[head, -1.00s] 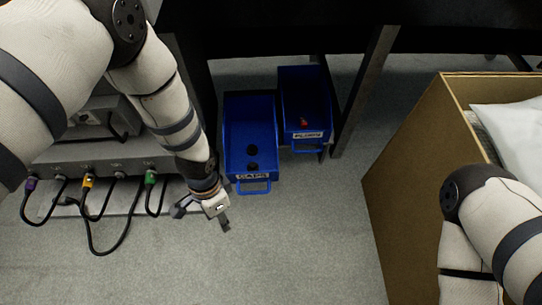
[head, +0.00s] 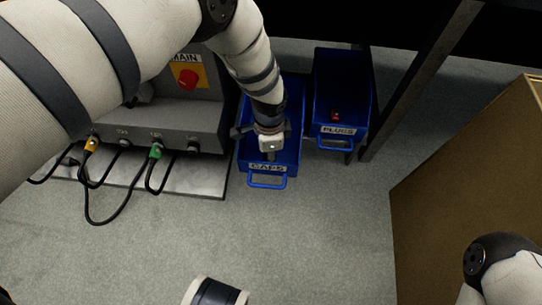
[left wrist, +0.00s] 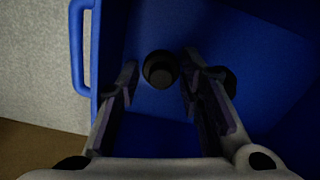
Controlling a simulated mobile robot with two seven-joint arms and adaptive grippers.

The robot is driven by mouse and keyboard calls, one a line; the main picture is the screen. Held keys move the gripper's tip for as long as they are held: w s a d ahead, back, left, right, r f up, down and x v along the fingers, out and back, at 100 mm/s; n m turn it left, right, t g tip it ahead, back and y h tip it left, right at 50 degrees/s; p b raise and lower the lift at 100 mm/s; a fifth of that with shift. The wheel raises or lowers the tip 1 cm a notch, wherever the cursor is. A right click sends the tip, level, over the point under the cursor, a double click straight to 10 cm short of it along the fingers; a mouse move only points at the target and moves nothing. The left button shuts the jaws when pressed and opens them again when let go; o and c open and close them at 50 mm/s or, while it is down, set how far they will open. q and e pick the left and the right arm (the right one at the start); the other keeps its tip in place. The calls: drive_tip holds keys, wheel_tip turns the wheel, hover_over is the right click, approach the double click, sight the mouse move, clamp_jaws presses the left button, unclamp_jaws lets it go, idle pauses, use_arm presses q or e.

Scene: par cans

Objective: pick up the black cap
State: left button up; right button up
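My left gripper (head: 268,152) is over the blue bin labelled CAPS (head: 268,168), reaching down into it. In the left wrist view the gripper (left wrist: 158,66) is open, with one finger on each side of a round black cap (left wrist: 160,70). I cannot tell whether the fingers touch it. A second black cap (left wrist: 228,80) sits to the right, partly hidden behind the right finger. The caps are hidden by my arm in the head view. My right gripper is out of view.
A blue PLUGS bin (head: 339,100) with a small red item stands to the right. A grey panel (head: 175,120) with cables and a red button is on the left. A cardboard box (head: 470,190) is at the right. The floor in front is clear.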

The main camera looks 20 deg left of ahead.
use_arm(q)
drive_tip(key=shift+f, duration=0.1)
drive_tip(key=c, duration=0.4)
